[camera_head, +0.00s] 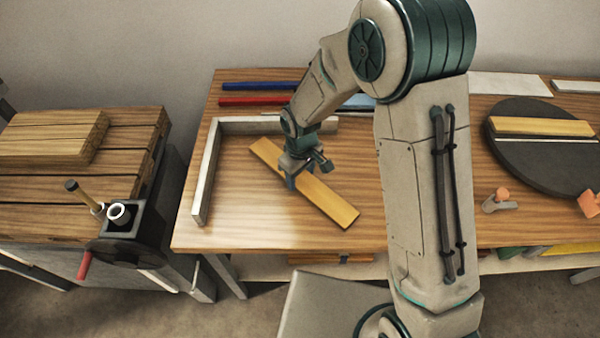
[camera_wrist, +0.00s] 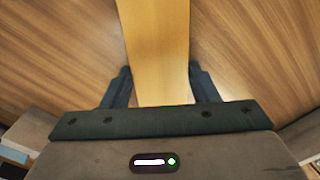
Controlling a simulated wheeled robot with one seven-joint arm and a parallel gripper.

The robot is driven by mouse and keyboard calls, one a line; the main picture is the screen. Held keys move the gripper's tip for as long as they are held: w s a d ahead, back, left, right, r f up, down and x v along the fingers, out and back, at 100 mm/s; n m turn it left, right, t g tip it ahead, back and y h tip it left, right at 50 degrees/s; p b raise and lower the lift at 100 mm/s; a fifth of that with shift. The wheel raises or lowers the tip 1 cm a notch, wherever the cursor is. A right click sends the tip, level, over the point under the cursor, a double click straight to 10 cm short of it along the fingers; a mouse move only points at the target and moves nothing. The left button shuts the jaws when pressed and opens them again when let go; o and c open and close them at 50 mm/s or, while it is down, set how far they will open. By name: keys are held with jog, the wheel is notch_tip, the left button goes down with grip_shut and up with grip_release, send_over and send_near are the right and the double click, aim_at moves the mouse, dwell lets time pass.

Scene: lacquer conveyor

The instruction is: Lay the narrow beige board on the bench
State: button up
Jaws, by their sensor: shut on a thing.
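The narrow beige board (camera_head: 330,203) is a long, flat, yellowish-beige strip. In the head view it lies slantwise over the left part of the wooden bench (camera_head: 240,225), inside the corner of a pale L-shaped frame. My gripper (camera_head: 299,180) points down at the board and is shut on it near its middle. In the wrist view the board (camera_wrist: 158,50) runs between the two dark fingers of my gripper (camera_wrist: 158,88). The board looks at or just above the bench top; I cannot tell whether it touches.
The pale L-shaped frame (camera_head: 203,175) borders the bench's left and back. Blue and red bars (camera_head: 258,101) lie behind it. A dark round turntable (camera_head: 540,165) with another beige board (camera_head: 540,126) is at the right. A workbench with a vise (camera_head: 125,230) stands left.

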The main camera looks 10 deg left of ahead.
aim_at(301, 178)
jog(key=o, duration=1.2)
jog(key=shift+f, duration=0.1)
jog(key=shift+c, duration=0.2)
notch_tip(301, 178, up, 12)
jog(key=shift+r, duration=0.2)
